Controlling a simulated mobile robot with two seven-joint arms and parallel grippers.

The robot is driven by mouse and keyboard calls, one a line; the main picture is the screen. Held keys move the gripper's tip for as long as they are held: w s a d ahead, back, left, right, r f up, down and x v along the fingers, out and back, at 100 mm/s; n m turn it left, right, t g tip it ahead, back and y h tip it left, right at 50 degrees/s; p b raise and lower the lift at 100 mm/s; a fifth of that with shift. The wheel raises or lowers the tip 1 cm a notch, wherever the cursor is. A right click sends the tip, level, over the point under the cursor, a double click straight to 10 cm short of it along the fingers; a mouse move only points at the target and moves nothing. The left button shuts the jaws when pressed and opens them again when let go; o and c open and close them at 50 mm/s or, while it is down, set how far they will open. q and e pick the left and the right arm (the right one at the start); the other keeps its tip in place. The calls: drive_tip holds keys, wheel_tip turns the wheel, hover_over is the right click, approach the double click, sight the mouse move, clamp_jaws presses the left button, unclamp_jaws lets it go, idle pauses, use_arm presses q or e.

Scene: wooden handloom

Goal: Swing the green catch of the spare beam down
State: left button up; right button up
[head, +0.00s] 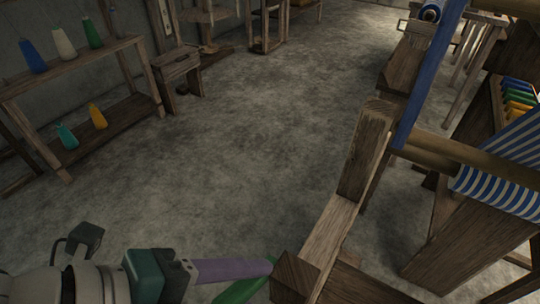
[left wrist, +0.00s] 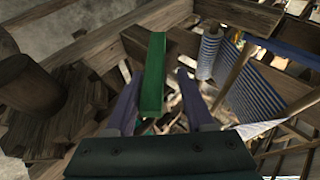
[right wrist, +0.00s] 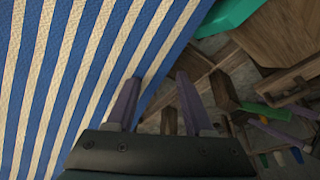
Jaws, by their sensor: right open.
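The green catch (left wrist: 153,80) is a long bar. In the left wrist view it stands between the two purple fingers of my left gripper (left wrist: 158,85), which are open on either side of it. In the head view my left gripper (head: 268,266) reaches in from the lower left, and the catch (head: 240,290) shows partly below its finger, beside the wooden frame post (head: 290,276). My right gripper (right wrist: 160,88) is open and empty, close to blue-and-white striped cloth (right wrist: 75,70). It is outside the head view.
The loom's wooden beams (head: 330,235) and striped cloth roll (head: 500,190) fill the right side. A teal piece (right wrist: 225,14) shows at the top of the right wrist view. A shelf (head: 85,65) with coloured cones stands at the left. The floor (head: 230,150) between is clear.

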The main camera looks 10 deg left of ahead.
use_arm(q)
drive_tip(key=p+v, duration=0.2)
drive_tip(key=v, duration=0.8)
idle(0.5)
